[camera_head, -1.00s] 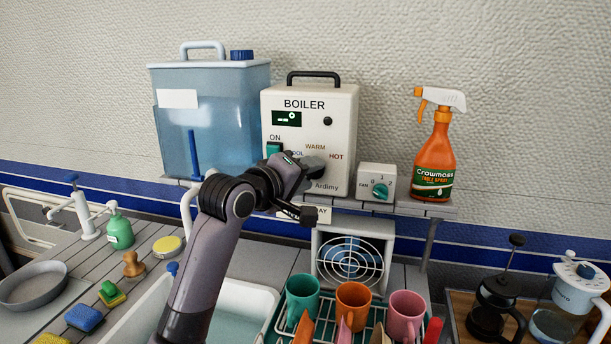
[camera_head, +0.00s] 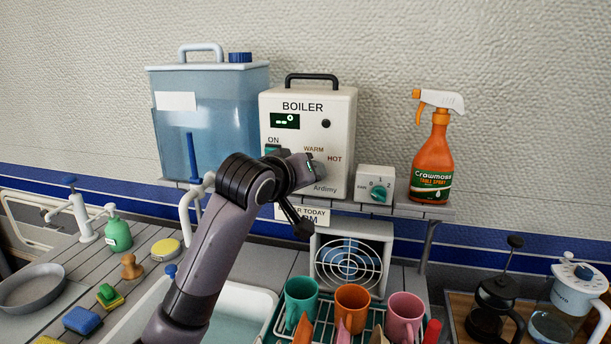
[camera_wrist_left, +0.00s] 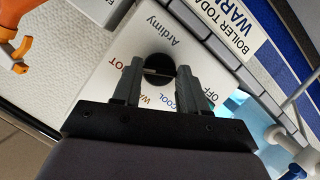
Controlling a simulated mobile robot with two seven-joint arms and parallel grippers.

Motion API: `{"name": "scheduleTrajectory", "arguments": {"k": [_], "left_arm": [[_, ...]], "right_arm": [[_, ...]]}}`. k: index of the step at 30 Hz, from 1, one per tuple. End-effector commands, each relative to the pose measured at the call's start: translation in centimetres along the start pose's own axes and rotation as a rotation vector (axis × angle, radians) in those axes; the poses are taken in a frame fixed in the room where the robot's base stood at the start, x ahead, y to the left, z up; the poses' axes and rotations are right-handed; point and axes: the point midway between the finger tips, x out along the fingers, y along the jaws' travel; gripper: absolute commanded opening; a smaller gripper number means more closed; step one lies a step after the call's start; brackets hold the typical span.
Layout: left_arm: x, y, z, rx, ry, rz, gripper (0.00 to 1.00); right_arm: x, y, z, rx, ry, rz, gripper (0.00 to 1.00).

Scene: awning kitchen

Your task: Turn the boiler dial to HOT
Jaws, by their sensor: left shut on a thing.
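The boiler (camera_head: 341,118) is a white box with a black top handle, on the shelf at the back wall. WARM and HOT labels show on its front; my arm hides its dial in the head view. The wrist view shows the black dial (camera_wrist_left: 158,63) on the boiler front (camera_wrist_left: 120,52). My left gripper (camera_head: 312,168) is at the boiler's lower front. Its two fingers (camera_wrist_left: 158,76) are shut on the dial, one on each side. HOT lies beyond the left finger and OFF by the right. I cannot tell which label the dial points to.
A fan control box (camera_head: 374,184) and an orange spray bottle (camera_head: 433,150) stand right of the boiler. A blue water tank (camera_head: 228,125) stands left. A fan (camera_head: 350,258) and several mugs are below the shelf.

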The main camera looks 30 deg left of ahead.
Motion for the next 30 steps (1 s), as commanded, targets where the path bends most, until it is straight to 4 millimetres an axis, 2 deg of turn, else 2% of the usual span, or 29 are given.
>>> {"name": "scheduleTrajectory", "arguments": {"k": [11, 12, 14, 15, 25, 30], "left_arm": [[0.0, 0.0, -0.1, 0.009, 0.003, -0.002, 0.12], [0.0, 0.0, -0.1, 0.009, 0.003, -0.002, 0.46], [0.0, 0.0, -0.1, 0.008, 0.003, -0.002, 0.65], [0.0, 0.0, -0.1, 0.008, 0.003, -0.002, 0.68], [-0.3, 0.0, 0.0, 0.006, 0.001, -0.002, 0.68], [-1.9, 0.0, 0.0, 0.006, 0.003, 0.000, 0.68]], "right_arm": [[0.0, 0.0, 0.0, 0.000, 0.000, 0.000, 0.56], [0.0, 0.0, 0.0, 0.000, 0.000, 0.000, 0.56], [0.0, 0.0, 0.0, 0.000, 0.000, 0.000, 0.56], [0.0, 0.0, 0.0, 0.000, 0.000, 0.000, 0.56], [0.0, 0.0, 0.0, 0.000, 0.000, 0.000, 0.56], [0.2, 0.0, 0.2, 0.000, 0.000, 0.000, 0.56]]}}
